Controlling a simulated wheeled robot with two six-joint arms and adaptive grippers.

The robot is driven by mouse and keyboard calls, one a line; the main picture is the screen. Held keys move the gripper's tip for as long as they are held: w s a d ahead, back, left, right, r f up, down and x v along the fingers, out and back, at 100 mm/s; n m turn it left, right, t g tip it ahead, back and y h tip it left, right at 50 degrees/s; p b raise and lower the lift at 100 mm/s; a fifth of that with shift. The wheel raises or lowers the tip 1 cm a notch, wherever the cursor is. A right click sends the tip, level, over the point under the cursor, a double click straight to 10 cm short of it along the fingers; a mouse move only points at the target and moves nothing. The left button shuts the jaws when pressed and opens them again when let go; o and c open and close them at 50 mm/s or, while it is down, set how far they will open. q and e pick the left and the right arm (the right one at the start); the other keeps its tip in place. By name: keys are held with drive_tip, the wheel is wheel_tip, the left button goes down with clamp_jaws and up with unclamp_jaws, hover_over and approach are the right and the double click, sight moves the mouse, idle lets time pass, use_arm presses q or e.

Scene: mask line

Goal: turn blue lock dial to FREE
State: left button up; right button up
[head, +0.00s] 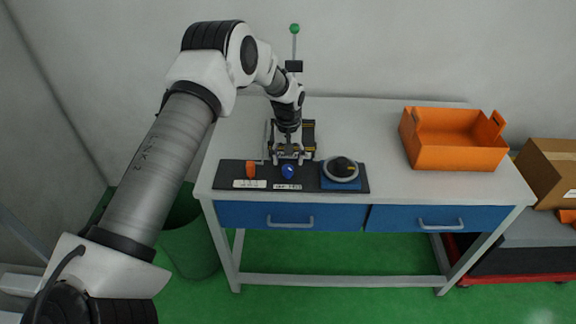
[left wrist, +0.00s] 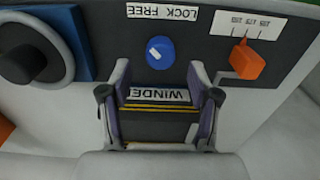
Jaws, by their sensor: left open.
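The blue lock dial (head: 288,172) sits on a dark panel (head: 310,184) at the front of the table. In the left wrist view the dial (left wrist: 160,53) shows a short slanted white mark left of its centre. A white label (left wrist: 162,13) with the words LOCK and FREE lies beside it. My left gripper (head: 290,157) is open, pointing down just behind the dial. Its fingers (left wrist: 160,70) are spread either side of the dial's near edge, with no visible contact. My right gripper is not in view.
An orange lever (head: 250,169) with a scale label is left of the dial. A black knob on a blue base (head: 341,184) is right of it. An orange bin (head: 458,158) stands at the table's right. A green-tipped pole (head: 294,45) rises behind my gripper.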

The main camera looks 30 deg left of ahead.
sight(288, 168)
use_arm(q)
wheel_tip(288, 168, up, 8)
idle(0.5)
